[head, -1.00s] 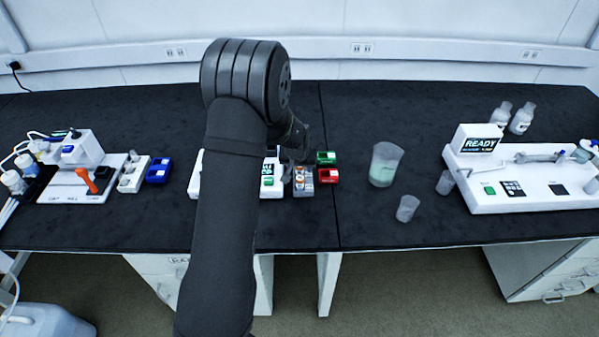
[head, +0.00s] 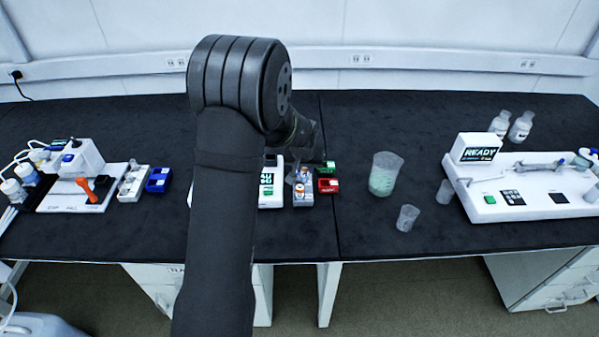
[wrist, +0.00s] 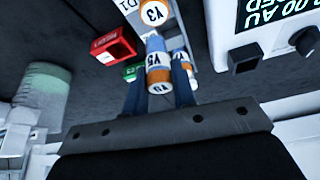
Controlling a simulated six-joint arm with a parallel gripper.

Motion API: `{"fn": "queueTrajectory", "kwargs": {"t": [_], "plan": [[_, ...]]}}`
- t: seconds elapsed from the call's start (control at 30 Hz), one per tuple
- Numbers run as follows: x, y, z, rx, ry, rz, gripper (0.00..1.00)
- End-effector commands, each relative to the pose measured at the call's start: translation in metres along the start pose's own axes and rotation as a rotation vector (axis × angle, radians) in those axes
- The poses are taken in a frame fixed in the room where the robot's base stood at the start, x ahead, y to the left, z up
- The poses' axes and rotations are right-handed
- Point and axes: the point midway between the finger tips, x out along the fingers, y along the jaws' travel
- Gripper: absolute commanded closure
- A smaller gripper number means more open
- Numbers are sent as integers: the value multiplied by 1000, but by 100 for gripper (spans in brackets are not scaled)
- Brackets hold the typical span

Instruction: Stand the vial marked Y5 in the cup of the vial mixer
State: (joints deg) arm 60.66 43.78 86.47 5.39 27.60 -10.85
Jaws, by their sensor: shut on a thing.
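My gripper (wrist: 158,66) is shut on a vial (wrist: 157,75) with an orange and white cap end and a side label that reads Y5. The vial lies between the two blue-grey fingers in the wrist view. Another vial marked Y3 (wrist: 153,12) stands just beyond it in a pale rack, also seen in the head view (head: 302,198). In the head view my arm hides most of the gripper and the held vial. I cannot tell which device is the vial mixer, and its cup is not clearly seen.
Red (head: 328,186) and green (head: 325,168) trays sit right of the rack. A white instrument (head: 271,199) with a display is partly behind my arm. A beaker (head: 385,175) and small cups stand further right, near a white READY device (head: 515,211). A blue tray (head: 158,180) lies left.

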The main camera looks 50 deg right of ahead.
Motion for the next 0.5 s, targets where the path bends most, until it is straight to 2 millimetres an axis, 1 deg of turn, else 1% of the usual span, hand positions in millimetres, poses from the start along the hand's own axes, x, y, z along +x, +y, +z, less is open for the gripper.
{"fn": "queueTrajectory", "kwargs": {"t": [0.03, 0.2, 0.3, 0.4, 0.5], "plan": [[-10, 12, 2, 5, 4, 2, 98], [-39, 42, 13, 5, 3, 2, 98], [-52, 57, 18, 4, 4, 2, 98], [-62, 68, 22, 2, 2, 1, 98], [-68, 73, 24, -1, 3, 0, 98]]}}
